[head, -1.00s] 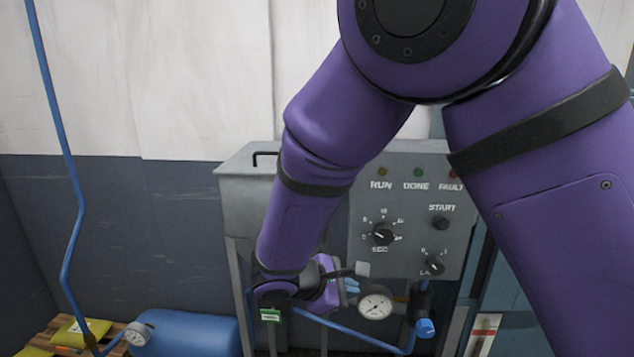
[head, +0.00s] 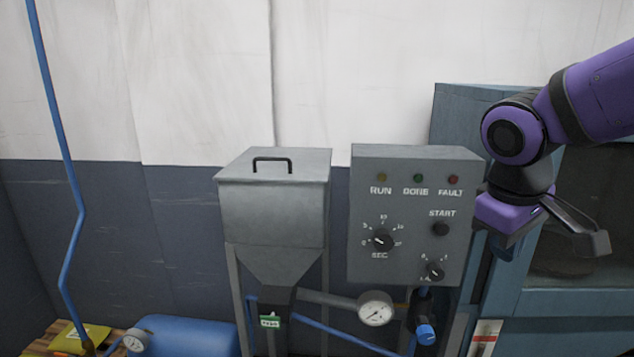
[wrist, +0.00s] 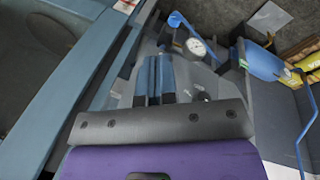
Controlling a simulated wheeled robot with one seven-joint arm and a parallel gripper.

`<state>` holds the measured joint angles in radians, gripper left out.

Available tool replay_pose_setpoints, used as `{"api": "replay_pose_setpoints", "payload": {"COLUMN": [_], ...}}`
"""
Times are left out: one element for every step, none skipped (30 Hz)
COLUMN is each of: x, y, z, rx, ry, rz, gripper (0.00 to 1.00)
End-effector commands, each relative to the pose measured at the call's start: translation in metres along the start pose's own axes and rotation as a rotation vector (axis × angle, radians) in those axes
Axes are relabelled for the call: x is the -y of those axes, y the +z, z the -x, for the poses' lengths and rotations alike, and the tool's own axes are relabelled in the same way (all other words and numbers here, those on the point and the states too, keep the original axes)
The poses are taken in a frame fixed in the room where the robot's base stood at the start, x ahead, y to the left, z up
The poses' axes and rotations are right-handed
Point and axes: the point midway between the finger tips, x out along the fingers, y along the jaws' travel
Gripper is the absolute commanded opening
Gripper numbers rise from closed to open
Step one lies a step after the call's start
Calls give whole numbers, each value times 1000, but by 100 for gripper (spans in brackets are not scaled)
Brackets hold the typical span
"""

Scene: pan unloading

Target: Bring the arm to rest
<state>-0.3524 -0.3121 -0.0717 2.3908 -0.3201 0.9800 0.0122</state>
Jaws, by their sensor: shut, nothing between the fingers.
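My arm is at the right of the head view, its purple wrist beside the right edge of the grey control panel (head: 408,215). My gripper (wrist: 154,66) shows in the wrist view, its two blue fingers close together, shut and empty. It points down toward the floor area, clear of anything held. In the head view the fingers are hard to make out beneath the wrist.
A grey hopper (head: 272,212) with a lidded top stands left of the panel. A pressure gauge (head: 375,308) and blue valve (head: 426,332) sit below. A blue-framed cabinet (head: 570,302) is close behind my wrist. A blue tank (head: 190,335) stands lower left.

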Motion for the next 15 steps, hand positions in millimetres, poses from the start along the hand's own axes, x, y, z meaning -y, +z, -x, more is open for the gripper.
{"api": "replay_pose_setpoints", "payload": {"x": [-5, -6, -8, -9, -9, -10, -10, -10, -10, -9, -9, -8, -7, -6, -5], "y": [12, 19, 27, 33, 39, 47, 52, 58, 66, 70, 75, 81, 85, 88, 92], "z": [8, 11, 16, 19, 22, 26, 30, 32, 36, 39, 41, 44, 45, 47, 49], "rx": [-33, -50, -74, -92, -108, -132, -151, -170, -194, -212, -229, -249, -262, -276, -292], "ry": [-17, -27, -41, -50, -59, -71, -78, -85, -95, -101, -106, -113, -117, -120, -124], "rz": [-54, -82, -121, -149, -177, -213, -240, -267, -302, -326, -350, -377, -396, -413, -433], "gripper": [0, 0, 0, 0, 0, 0, 0, 0, 0, 0, 0, 0, 0, 0, 0]}}
